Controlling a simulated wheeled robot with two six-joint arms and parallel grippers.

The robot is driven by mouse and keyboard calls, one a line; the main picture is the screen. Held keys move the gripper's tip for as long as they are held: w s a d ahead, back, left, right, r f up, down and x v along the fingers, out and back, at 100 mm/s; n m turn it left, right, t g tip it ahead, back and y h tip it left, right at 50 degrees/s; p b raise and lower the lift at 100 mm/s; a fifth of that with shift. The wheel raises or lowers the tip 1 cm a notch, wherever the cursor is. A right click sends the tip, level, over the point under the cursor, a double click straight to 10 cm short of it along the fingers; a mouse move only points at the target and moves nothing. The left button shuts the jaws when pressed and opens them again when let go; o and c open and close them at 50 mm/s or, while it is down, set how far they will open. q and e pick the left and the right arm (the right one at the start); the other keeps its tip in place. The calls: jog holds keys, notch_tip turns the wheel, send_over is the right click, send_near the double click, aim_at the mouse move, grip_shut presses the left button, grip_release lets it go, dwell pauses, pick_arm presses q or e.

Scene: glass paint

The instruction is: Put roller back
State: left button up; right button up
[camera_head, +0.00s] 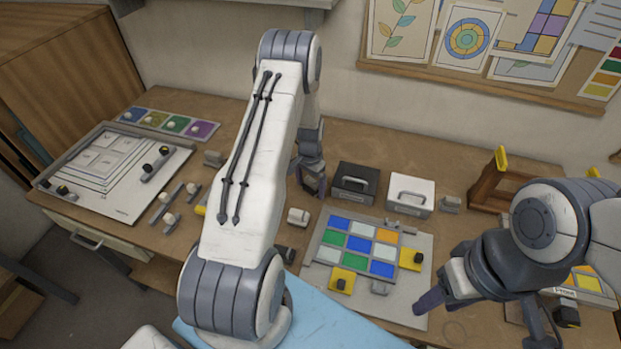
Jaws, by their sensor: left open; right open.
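A small pale cylinder that may be the roller (298,217) lies on the wooden table, left of the board with the coloured glass panel (345,222). I cannot tell for sure that it is the roller. My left gripper (313,188) points down just behind and above this cylinder, apart from it. It is open, and its far side is partly hidden by its own fingers. My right gripper (468,318) is open over the right front of the table, beside the board's right edge. I see nothing held in either gripper.
A black case (356,184) and a white case (410,194) stand behind the panel. A wooden rack (488,190) is at the right. A framed drawing board (120,190) and a colour tray (165,124) lie at the left. Small blocks crowd the table's middle; the back strip is fairly clear.

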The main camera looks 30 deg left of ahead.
aim_at(310, 182)
pick_arm(q)
jog(key=shift+r+b, duration=0.4)
jog(key=shift+r, duration=0.05)
notch_tip(310, 182, up, 10)
jog(key=b, duration=0.3)
jog(key=shift+r+b, duration=0.15)
jog(key=shift+b, duration=0.2)
jog(key=s+d+r+m, duration=0.1)
jog(key=s+d+r, duration=0.3)
jog(key=d, duration=0.4)
jog(key=s+d+r+m, duration=0.1)
jog(key=s+d+r, duration=0.25)
jog(key=d, duration=0.45)
jog(key=s+d+r+m, duration=0.1)
jog(key=s+d+r, duration=0.25)
jog(key=d, duration=0.45)
jog(key=s+d+r+m, duration=0.1)
jog(key=s+d, duration=0.2)
jog(key=s, duration=0.5)
jog(key=s+d+r+m+h, duration=0.1)
jog(key=s+d, duration=0.1)
jog(key=s, duration=0.7)
jog(key=shift+s+d+r+m, duration=0.2)
jog(key=shift+d+r+m, duration=0.1)
jog(key=shift+d+r, duration=0.1)
jog(key=shift+f, duration=0.1)
